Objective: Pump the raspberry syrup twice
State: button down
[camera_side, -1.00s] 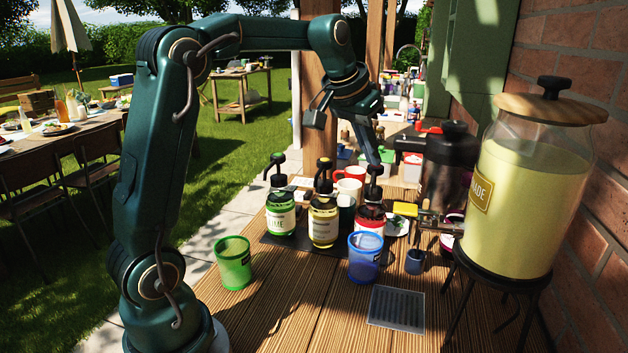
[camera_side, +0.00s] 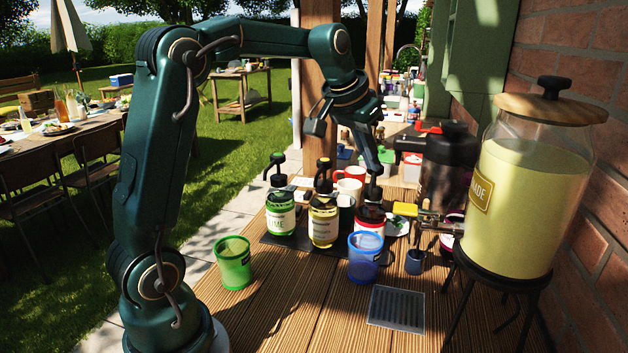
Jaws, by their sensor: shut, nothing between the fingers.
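Three pump bottles stand in a row on a dark mat (camera_side: 281,243): the lime syrup (camera_side: 281,219) with a green label at left, a yellow-labelled bottle (camera_side: 323,226) in the middle, and the red-labelled raspberry syrup (camera_side: 369,217) at right. My gripper (camera_side: 373,173) is shut and empty, pointing down onto the raspberry bottle's black pump head. That head sits low, close to the bottle's top, while the other two pumps stand tall. The fingertips appear to touch it. The blue cup (camera_side: 364,258) in front hides the raspberry bottle's lower part.
A green cup (camera_side: 234,263) stands at front left and a metal drip grate (camera_side: 396,309) lies at front right. A lemonade dispenser (camera_side: 527,185) on a black stand fills the right side. A red-and-white mug (camera_side: 350,184) is behind the bottles.

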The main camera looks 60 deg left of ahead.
jog(key=shift+f, duration=1.35)
jog(key=shift+r, duration=1.9)
jog(key=shift+r, duration=0.15)
jog(key=shift+r, duration=2.85)
